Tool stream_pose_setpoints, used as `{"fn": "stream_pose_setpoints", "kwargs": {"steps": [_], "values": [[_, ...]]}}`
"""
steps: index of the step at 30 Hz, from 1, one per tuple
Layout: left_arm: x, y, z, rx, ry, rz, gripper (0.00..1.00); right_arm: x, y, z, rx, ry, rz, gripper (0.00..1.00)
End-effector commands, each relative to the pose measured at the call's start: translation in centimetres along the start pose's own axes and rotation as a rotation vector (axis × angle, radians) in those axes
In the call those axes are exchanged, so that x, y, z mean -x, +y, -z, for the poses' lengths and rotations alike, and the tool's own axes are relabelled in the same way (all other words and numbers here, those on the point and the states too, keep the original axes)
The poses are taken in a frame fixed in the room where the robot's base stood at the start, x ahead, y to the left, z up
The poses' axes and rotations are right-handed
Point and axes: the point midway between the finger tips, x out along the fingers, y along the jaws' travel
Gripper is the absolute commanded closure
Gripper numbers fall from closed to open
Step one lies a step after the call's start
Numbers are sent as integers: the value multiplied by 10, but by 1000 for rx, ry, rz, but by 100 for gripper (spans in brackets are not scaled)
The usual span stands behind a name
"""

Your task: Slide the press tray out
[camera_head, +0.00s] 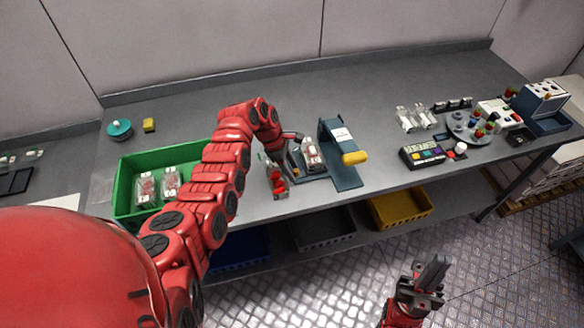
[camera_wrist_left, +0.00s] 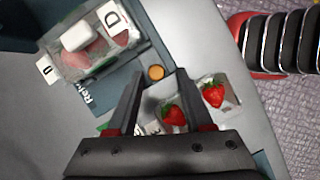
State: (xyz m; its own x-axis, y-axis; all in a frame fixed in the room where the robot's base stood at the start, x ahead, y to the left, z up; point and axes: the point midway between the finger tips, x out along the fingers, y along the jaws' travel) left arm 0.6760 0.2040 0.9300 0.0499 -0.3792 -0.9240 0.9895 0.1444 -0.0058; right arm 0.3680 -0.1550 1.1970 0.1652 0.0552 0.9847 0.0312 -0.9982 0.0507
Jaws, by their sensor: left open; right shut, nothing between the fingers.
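The press (camera_head: 341,165) is a dark blue-grey frame with a yellow handle (camera_head: 355,158) on the bench. To its left is the press tray (camera_head: 294,160), a dark flat plate. A clear labelled box with red contents (camera_head: 311,152) sits on it; the box (camera_wrist_left: 92,42) and plate (camera_wrist_left: 150,55) also show in the left wrist view. My left gripper (camera_head: 287,143) is at the tray's left end. In the wrist view its open fingers (camera_wrist_left: 157,85) point at a small orange-brown round knob (camera_wrist_left: 155,72), nearly between the fingertips; contact is unclear. My right gripper (camera_head: 432,278) is shut and empty, above the floor.
A clear box with strawberries (camera_head: 277,182) stands near the front edge beside the left gripper; it also shows right of the fingers (camera_wrist_left: 205,98). A green crate (camera_head: 122,187) is left. A timer (camera_head: 423,154) and clear boxes (camera_head: 416,118) are right.

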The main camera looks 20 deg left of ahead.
Motion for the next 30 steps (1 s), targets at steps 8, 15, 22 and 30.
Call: {"fn": "stream_pose_setpoints", "kwargs": {"steps": [8,15,22,30], "values": [[1,1,-1,-2,-2,-3,46,0,0,0,0,0,0,100],[15,4,-1,-3,-3,-12,46,6,0,-1,0,0,0,100],[54,3,1,-3,0,-12,46,22,-1,-4,0,0,0,100],[114,1,1,1,-2,-6,46,17,-1,-3,0,0,0,100]]}}
